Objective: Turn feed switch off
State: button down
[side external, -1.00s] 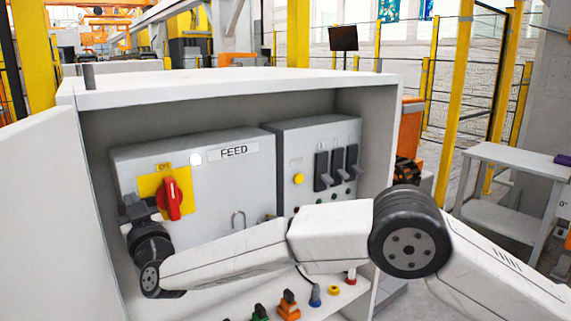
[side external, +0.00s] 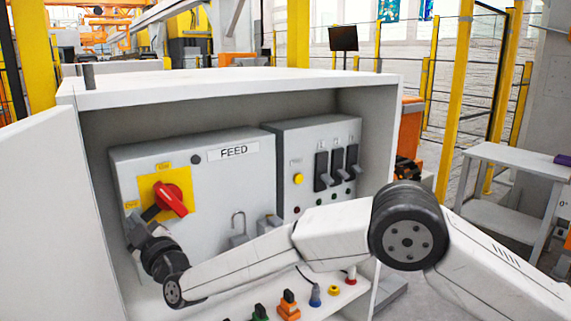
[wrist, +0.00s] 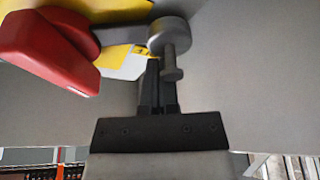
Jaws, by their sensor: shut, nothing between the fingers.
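The red feed switch handle (side external: 171,198) sits on a yellow plate (side external: 183,179) on the grey FEED box. The handle slants from upper left to lower right. In the wrist view the red handle (wrist: 50,48) is at the upper left, with a grey bar running from it to a round grey knob with a pin (wrist: 170,35). My gripper (wrist: 158,85) is shut and empty just below that knob, close to the pin; I cannot tell whether they touch. In the side view my gripper (side external: 137,224) is below left of the handle.
A padlock-like shackle (side external: 238,222) hangs right of the switch. A second grey box with black breaker levers (side external: 337,168) stands to the right. Small coloured controls (side external: 289,304) line the lower shelf. The cabinet walls and the open door (side external: 45,215) enclose the area.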

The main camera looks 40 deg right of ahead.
jog(key=d+f+n+g+y, duration=0.2)
jog(key=d+f+n, duration=0.3)
jog(key=n, duration=0.6)
jog(key=shift+f+g, duration=0.2)
jog(key=shift+g, duration=0.5)
jog(key=shift+d, duration=0.15)
jog(key=s, duration=0.9)
jog(key=shift+s+a, duration=0.2)
jog(key=shift+a, duration=0.15)
dwell(0.5)
